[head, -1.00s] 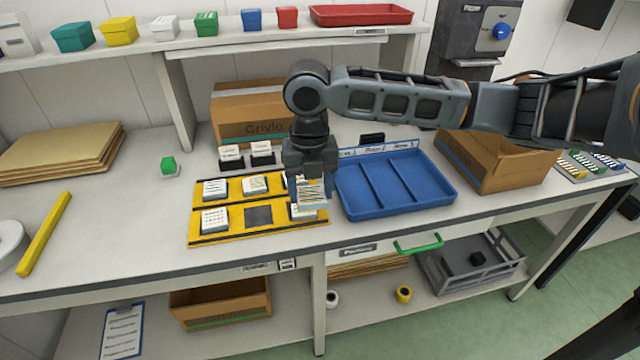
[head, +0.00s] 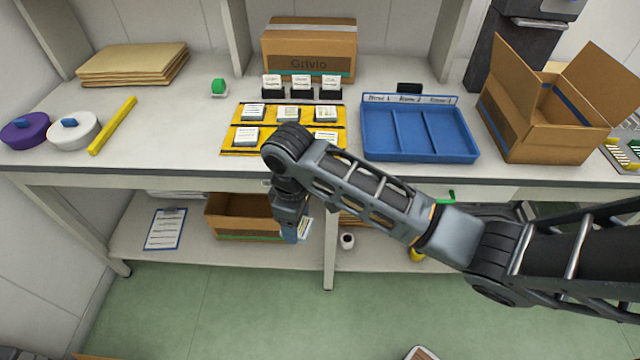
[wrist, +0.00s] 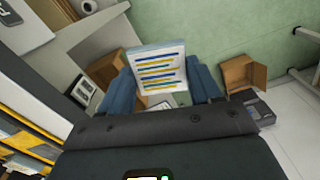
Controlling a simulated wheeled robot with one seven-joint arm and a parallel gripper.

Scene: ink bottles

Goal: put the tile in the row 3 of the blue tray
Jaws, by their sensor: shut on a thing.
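My gripper (head: 293,232) is shut on a white tile (head: 305,228) with blue and yellow lines. It hangs in front of the workbench's front edge, over the lower shelf in the picture. In the wrist view the tile (wrist: 160,72) sits upright between the two blue fingers (wrist: 166,85). The blue tray (head: 470,150) lies on the bench, up and to the right of my gripper. It has three long empty compartments and a label strip (head: 410,99) along its back; the rightmost label seems to read row 3.
A yellow mat (head: 232,138) with several white tiles lies left of the tray, partly hidden by my arm. An open cardboard box (head: 545,140) stands close to the tray's right. A closed box (head: 308,50) and small card holders (head: 301,90) stand behind the mat.

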